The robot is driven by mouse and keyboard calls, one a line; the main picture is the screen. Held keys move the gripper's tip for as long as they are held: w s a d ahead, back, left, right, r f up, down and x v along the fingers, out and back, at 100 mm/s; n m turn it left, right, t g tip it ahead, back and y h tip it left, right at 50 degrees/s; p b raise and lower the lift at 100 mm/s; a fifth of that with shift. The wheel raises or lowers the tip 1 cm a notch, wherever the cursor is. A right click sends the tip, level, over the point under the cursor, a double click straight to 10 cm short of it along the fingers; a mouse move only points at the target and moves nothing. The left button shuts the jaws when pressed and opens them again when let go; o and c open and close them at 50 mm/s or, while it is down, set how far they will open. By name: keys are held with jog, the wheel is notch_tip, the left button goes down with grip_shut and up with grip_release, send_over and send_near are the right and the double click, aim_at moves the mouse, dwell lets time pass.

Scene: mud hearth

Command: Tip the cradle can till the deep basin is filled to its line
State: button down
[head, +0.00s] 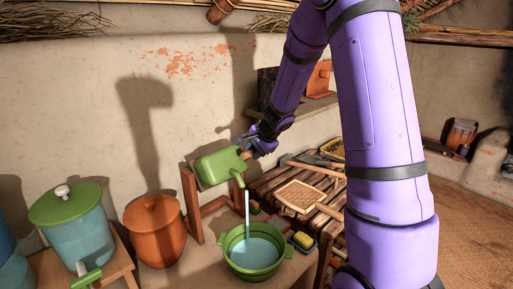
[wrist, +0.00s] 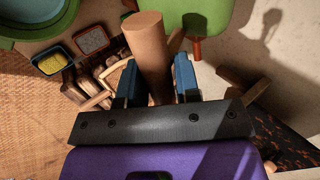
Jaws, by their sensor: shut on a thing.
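The green cradle can (head: 213,168) hangs tilted in a wooden cradle frame (head: 190,203), its spout end down to the right. A pale blue stream (head: 247,207) runs from it into the green deep basin (head: 230,236) below. Blue water (head: 257,254) covers the basin's inside; I cannot make out its fill line. My gripper (head: 261,144) is shut on the can's brown wooden handle, at the can's right. In the wrist view, the two blue fingers (wrist: 157,82) stand either side of the handle (wrist: 148,45). The can (wrist: 213,14) and basin rim (wrist: 62,27) show only partly there.
A slatted wooden bench (head: 268,182) with a woven tray (head: 300,196) lies right of the cradle. A yellow sponge in a dish (head: 303,240) sits beside the basin. An orange lidded pot (head: 155,232) and a green-lidded blue urn (head: 75,225) stand left.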

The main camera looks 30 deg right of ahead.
jog(key=shift+s+f, duration=0.15)
jog(key=shift+f, duration=0.1)
jog(key=c, duration=0.9)
grip_release()
jog(key=v, duration=1)
jog(key=shift+s+r, duration=0.2)
jog(key=shift+r, duration=0.15)
